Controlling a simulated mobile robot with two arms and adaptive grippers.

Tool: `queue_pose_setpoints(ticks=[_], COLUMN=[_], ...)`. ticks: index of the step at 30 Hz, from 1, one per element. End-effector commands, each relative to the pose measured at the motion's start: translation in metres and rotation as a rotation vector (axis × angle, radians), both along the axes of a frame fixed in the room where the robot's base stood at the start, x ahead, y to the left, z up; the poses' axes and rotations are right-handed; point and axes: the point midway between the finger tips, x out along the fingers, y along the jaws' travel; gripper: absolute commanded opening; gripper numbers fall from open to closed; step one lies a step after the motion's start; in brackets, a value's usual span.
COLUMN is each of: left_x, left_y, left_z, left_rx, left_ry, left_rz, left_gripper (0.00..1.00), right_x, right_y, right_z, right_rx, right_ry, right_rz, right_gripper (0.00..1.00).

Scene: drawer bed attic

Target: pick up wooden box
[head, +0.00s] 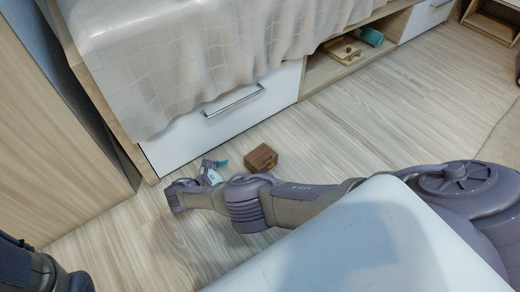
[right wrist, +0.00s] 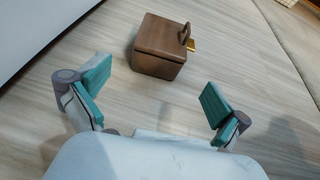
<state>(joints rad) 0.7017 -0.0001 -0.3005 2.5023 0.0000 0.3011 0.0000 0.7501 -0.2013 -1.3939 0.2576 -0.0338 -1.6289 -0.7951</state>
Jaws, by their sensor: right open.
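The wooden box (head: 261,158) is a small brown cube-like box on the floor in front of the white drawer. In the right wrist view the wooden box (right wrist: 160,47) sits upright, with a ring-like part and a small brass-coloured piece at its right side. My right gripper (head: 212,168) is low near the floor, just left of the box in the head view. In the right wrist view my right gripper (right wrist: 157,98) is open and empty, its teal pads wide apart, with the box ahead of them and not between them. Only part of my left arm shows at the lower left; its gripper is out of view.
A bed with a white drawer (head: 226,116) stands behind the box. An open shelf (head: 318,73) to the right holds a wooden item (head: 345,50) and a teal cylinder (head: 369,36). A wooden panel (head: 55,150) stands at left. The floor right of the box is clear.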

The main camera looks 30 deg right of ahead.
Motion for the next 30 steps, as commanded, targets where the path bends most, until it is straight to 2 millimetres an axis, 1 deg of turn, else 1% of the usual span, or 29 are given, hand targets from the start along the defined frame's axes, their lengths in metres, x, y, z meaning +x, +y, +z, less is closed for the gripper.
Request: queue_pose_setpoints(ticks=[1, 6, 11, 14, 18, 21, 25, 30], left_x=[0.001, 0.001, 0.001, 0.001, 0.001, 0.001, 0.001, 0.001], left_y=[0.000, 0.000, 0.000, 0.000, 0.000, 0.000, 0.000, 0.000], left_z=[-0.004, -0.010, -0.011, -0.016, -0.028, -0.032, -0.034, -0.033], left_rx=[0.000, 0.001, 0.001, 0.001, 0.001, 0.001, 0.001, 0.001], left_ry=[0.002, 0.003, 0.003, 0.003, 0.003, 0.003, 0.003, 0.003], left_rz=[0.000, 0.001, 0.001, 0.001, 0.001, 0.001, 0.001, 0.001], left_gripper=[0.45, 0.45, 0.45, 0.45, 0.45, 0.45, 0.45, 0.45], right_x=[0.002, 0.007, 0.009, 0.010, 0.013, 0.016, 0.017, 0.017], right_y=[-0.012, -0.038, -0.049, -0.056, -0.074, -0.086, -0.094, -0.095], right_z=[-0.006, -0.018, -0.023, -0.028, -0.041, -0.045, -0.047, -0.047], right_rx=[-0.002, 0.001, 0.004, 0.003, 0.001, 0.002, 0.004, 0.005], right_ry=[0.000, -0.001, -0.001, -0.001, -0.002, -0.001, -0.001, 0.000], right_rz=[-0.001, 0.000, 0.001, 0.001, -0.001, 0.001, 0.001, 0.001], right_gripper=[1.00, 1.00, 1.00, 1.00, 1.00, 1.00, 1.00, 1.00])
